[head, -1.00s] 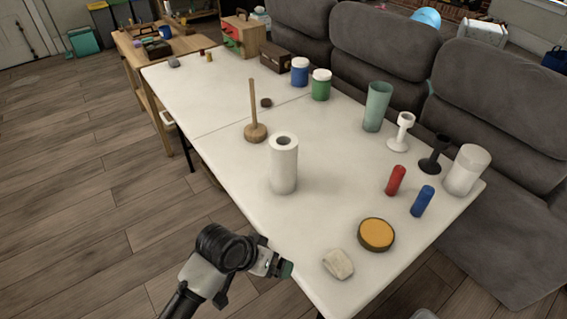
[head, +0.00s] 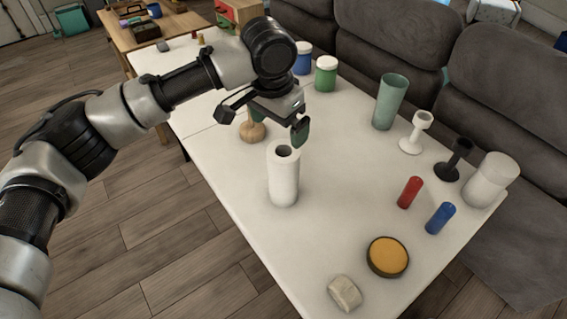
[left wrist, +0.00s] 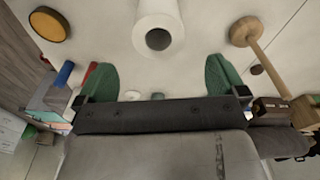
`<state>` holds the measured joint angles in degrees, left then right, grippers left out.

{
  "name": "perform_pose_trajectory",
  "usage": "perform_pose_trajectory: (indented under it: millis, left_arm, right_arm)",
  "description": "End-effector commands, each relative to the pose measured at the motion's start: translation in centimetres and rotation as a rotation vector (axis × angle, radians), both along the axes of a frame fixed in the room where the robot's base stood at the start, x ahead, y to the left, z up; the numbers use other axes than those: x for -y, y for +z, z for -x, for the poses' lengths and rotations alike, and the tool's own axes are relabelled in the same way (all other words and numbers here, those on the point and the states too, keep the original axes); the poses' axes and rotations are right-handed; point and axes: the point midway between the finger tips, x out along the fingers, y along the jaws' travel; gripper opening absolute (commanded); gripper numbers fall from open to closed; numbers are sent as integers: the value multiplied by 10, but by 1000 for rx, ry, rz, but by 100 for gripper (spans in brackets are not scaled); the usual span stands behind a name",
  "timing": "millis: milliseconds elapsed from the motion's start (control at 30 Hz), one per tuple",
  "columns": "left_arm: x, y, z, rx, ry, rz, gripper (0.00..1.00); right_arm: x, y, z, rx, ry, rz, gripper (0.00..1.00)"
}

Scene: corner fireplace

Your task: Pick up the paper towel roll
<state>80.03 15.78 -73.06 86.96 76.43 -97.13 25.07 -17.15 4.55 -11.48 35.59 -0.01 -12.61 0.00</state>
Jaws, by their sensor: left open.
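The white paper towel roll (head: 283,180) stands upright on the white table, its open core facing up. In the left wrist view the roll (left wrist: 158,20) is at the top middle, with its dark core hole showing. My left gripper (head: 278,126) hangs above and just behind the roll in the head view, with its fingers pointing down. In the left wrist view its two green fingertips (left wrist: 161,73) are wide apart with nothing between them; the roll lies beyond them, apart. My right gripper is not in view.
A wooden post holder (head: 252,132) stands close behind the roll, partly hidden by my gripper. A green glass (head: 390,102), white and black candle holders, red (head: 410,192) and blue candles, a yellow-topped tin (head: 387,257) and a stone (head: 344,293) are to the right and front.

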Motion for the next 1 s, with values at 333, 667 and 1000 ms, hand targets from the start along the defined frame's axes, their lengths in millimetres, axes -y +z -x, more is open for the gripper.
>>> perform_pose_trajectory:
  millis: [333, 667, 1000]
  left_arm:
    - [3, -47, -5, -1, 4, -3, 100]
    - [7, -83, -5, -1, 2, -5, 100]
    - [9, -104, -7, 1, 3, -1, 100]
  right_arm:
    - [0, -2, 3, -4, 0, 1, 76]
    - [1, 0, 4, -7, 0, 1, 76]
    - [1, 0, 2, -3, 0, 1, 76]
